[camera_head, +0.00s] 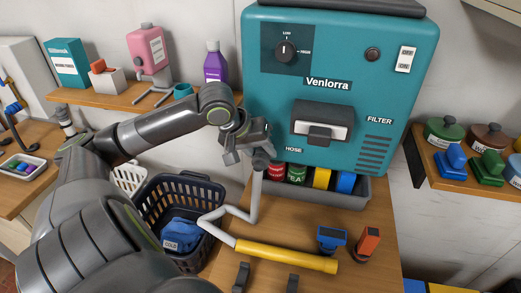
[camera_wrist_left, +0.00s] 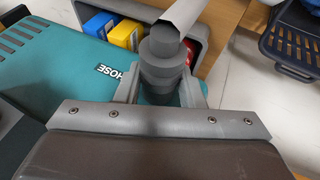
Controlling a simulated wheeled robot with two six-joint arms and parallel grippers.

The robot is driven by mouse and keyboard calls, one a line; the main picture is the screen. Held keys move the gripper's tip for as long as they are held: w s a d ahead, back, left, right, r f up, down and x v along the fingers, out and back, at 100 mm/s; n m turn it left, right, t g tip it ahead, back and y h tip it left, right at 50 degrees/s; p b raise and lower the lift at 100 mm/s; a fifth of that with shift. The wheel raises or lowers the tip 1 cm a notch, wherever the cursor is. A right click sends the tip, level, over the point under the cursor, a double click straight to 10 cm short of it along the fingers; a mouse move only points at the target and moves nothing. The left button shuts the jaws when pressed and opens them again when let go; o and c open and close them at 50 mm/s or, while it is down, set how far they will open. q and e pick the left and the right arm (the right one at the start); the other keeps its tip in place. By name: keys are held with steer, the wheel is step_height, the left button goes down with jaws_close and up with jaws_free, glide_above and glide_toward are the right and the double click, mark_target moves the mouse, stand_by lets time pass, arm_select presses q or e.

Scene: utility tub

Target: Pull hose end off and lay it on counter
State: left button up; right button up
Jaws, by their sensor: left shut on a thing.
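The teal machine (camera_head: 345,85) has a HOSE label low on its front. The grey hose end (camera_head: 262,162) is just left of that label; it also shows in the wrist view (camera_wrist_left: 160,62) as a stepped cylinder. My left gripper (camera_head: 250,152) is shut on the hose end, one finger on each side of it in the wrist view (camera_wrist_left: 160,90). I cannot tell whether the hose end still sits in its port. A pale grey hose (camera_head: 255,200) hangs from it, bends, and joins a yellow wand (camera_head: 285,257) on the wooden counter (camera_head: 365,215).
A grey tray (camera_head: 350,198) of coloured containers stands under the machine. A dark basket (camera_head: 180,190) with a blue cloth (camera_head: 182,234) is left of the counter. A blue item (camera_head: 331,238) and an orange item (camera_head: 368,243) stand near the wand. Bare counter lies between tray and wand.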

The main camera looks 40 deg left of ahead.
mark_target(259, 162)
arm_select(q)
steer(key=shift+s+d, duration=0.15)
steer(key=shift+s, duration=0.1)
steer(key=shift+s+p, duration=0.1)
steer(key=shift+p, duration=0.2)
steer(key=shift+s+d+p, duration=0.3)
steer(key=shift+s+p, duration=0.05)
steer(key=shift+s, duration=0.1)
steer(key=shift+s, duration=0.1)
steer(key=shift+s+d+p, duration=0.4)
steer(key=shift+s, duration=0.2)
steer(key=shift+s+d, duration=0.1)
steer(key=shift+s, duration=0.1)
steer(key=shift+s+d+p, duration=0.35)
steer(key=shift+s+p, duration=0.15)
steer(key=shift+s, duration=0.1)
